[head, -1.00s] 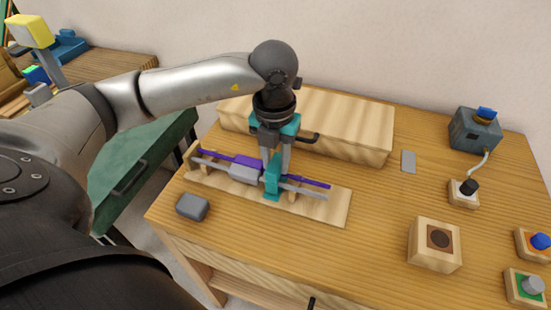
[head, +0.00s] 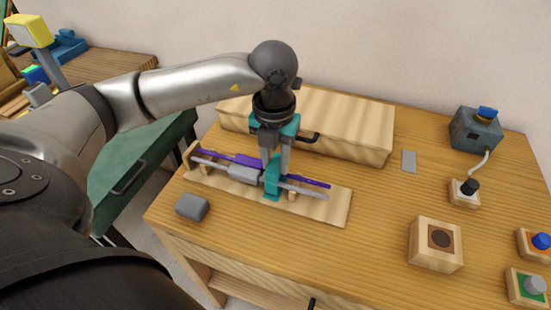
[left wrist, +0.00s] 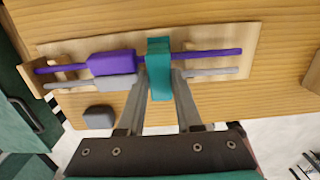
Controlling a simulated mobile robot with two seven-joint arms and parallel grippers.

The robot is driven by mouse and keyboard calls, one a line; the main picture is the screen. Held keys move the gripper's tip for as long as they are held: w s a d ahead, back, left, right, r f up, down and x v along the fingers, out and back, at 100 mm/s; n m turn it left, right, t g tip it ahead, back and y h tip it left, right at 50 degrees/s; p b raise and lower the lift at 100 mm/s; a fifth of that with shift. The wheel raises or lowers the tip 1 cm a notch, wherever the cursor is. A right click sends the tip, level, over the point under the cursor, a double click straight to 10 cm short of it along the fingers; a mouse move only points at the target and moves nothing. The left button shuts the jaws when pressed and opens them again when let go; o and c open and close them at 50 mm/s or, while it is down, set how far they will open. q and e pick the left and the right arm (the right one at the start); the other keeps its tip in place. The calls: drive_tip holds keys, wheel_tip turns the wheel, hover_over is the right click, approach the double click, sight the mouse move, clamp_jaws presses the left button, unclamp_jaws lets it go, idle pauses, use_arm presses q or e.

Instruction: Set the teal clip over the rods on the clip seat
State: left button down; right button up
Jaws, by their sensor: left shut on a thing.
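The teal clip (head: 272,180) sits across the purple rod (head: 311,181) and the grey rod (head: 309,192) on the wooden rod stand (head: 337,208). My left gripper (head: 274,165) points down and is shut on the clip. In the left wrist view, the clip (left wrist: 160,68) stands between the two fingers (left wrist: 161,80) and crosses both rods, just right of their thicker purple and grey blocks. The clip seat under it is hidden, and I cannot tell whether the clip is fully down. My right gripper is not in view.
A long wooden box (head: 345,125) with a dark handle stands behind the rod stand. A small grey block (head: 192,206) lies in front of it. A wooden block with a dark disc (head: 436,243) and several buttons stand to the right, with clear table between.

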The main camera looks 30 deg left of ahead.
sight(275, 165)
use_arm(q)
drive_tip(key=shift+f+b, duration=0.35)
drive_tip(key=shift+f, duration=0.15)
drive_tip(key=c, duration=0.9)
unclamp_jaws()
drive_tip(key=shift+o, duration=0.2)
drive_tip(key=shift+r, duration=0.1)
wheel_tip(275, 165, up, 11)
drive_tip(key=p, duration=0.8)
drive_tip(key=shift+s, duration=0.25)
